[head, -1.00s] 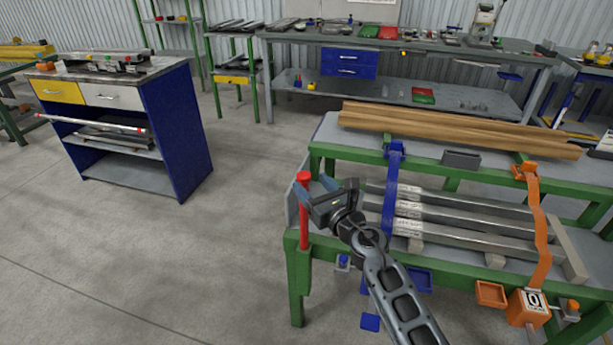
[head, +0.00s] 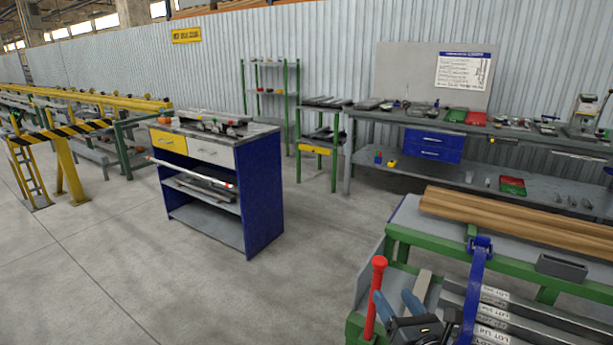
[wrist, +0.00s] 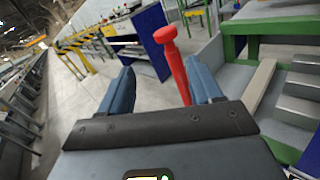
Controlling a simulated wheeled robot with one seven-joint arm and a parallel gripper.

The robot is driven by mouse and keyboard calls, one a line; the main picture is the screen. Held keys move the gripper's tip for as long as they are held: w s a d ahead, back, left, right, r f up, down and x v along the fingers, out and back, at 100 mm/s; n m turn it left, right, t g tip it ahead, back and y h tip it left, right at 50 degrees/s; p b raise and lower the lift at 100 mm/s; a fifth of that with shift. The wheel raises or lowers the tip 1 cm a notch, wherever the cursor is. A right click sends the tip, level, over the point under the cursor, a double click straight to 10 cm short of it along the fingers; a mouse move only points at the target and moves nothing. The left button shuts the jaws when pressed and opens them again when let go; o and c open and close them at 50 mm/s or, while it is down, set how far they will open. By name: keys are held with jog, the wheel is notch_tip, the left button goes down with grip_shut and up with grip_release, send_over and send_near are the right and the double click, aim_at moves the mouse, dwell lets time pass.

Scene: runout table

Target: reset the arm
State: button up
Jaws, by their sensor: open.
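My gripper (head: 397,303) is low at the right in the head view, at the left end of the green-framed runout table (head: 408,238). Its two blue fingers are apart, and nothing shows held between them. In the wrist view my gripper (wrist: 157,92) points out past the table end. A red-handled upright lever (wrist: 175,66) stands beyond and beside the right finger. The lever (head: 375,295) also shows in the head view, just left of the fingers. My arm beyond the gripper is mostly out of the head view.
Labelled metal bars (head: 490,318) lie on the table, crossed by a blue strap (head: 474,290). Wooden planks (head: 520,222) lie behind. A blue cabinet (head: 262,195) stands left, with open floor (head: 200,290) between. A workbench (head: 365,130) is along the wall.

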jog(key=s+a+f+m+h, duration=0.1)
jog(key=s+f+m, duration=0.1)
jog(key=s+m, duration=0.85)
jog(key=s+a+f+m, duration=0.15)
jog(key=s+m, duration=0.45)
jog(key=s, duration=1)
jog(key=s+d+r+m+g+h, duration=0.1)
jog(key=s+r+m, duration=0.5)
jog(key=s+m, duration=0.3)
jog(key=s+d+r+m+g, duration=0.1)
jog(key=s+r+m+g, duration=0.1)
jog(key=s+r+m, duration=0.4)
jog(key=s+m, duration=0.4)
jog(key=s, duration=0.3)
jog(key=shift+s+d+h, duration=0.15)
jog(key=shift+h, duration=0.25)
